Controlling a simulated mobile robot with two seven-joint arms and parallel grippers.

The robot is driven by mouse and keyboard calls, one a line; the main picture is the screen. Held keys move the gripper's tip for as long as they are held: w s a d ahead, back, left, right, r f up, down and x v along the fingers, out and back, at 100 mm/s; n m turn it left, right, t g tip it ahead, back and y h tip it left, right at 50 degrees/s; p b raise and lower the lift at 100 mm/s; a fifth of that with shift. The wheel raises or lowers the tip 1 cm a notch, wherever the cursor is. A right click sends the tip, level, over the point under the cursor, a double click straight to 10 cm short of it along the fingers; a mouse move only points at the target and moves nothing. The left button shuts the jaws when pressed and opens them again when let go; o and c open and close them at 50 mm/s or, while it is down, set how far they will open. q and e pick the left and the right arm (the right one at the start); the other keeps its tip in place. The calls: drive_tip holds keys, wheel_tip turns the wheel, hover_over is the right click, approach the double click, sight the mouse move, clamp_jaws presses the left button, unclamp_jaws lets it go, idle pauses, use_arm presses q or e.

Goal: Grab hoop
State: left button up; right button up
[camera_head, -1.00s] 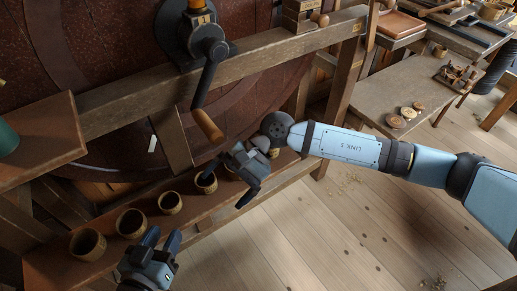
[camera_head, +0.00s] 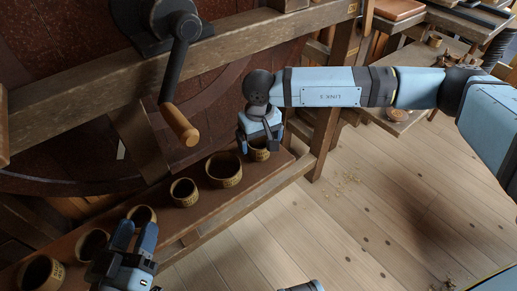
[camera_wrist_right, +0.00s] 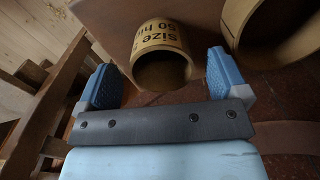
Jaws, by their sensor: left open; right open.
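Several wooden hoops stand in a row on a low wooden shelf (camera_head: 205,210). The far-right hoop (camera_head: 260,154) is just below my right gripper (camera_head: 260,141), which is open with a finger on either side. In the right wrist view this hoop (camera_wrist_right: 158,36), printed with "Size 50", lies between the open blue fingers (camera_wrist_right: 166,78), with visible gaps; I see no grip on it. A wider hoop (camera_head: 223,172) and a smaller one (camera_head: 184,193) follow to its left. My left gripper (camera_head: 137,232) is open and empty, partly overlapping the left hoops (camera_head: 92,243) in the head view.
A crank with a wooden handle (camera_head: 180,125) hangs over the shelf from a thick beam (camera_head: 80,95). A wooden post (camera_head: 325,130) stands right of the shelf. The plank floor (camera_head: 350,220) in front is open.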

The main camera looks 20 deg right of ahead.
sight(259, 147)
wheel_tip(259, 147, down, 3)
drive_tip(key=shift+a, duration=0.1)
drive_tip(key=shift+f, duration=0.1)
use_arm(q)
drive_tip(key=shift+d+r+t+h, duration=0.25)
drive_tip(key=shift+r+t+h, duration=0.15)
drive_tip(key=shift+r, duration=0.35)
use_arm(e)
drive_tip(key=c, duration=1)
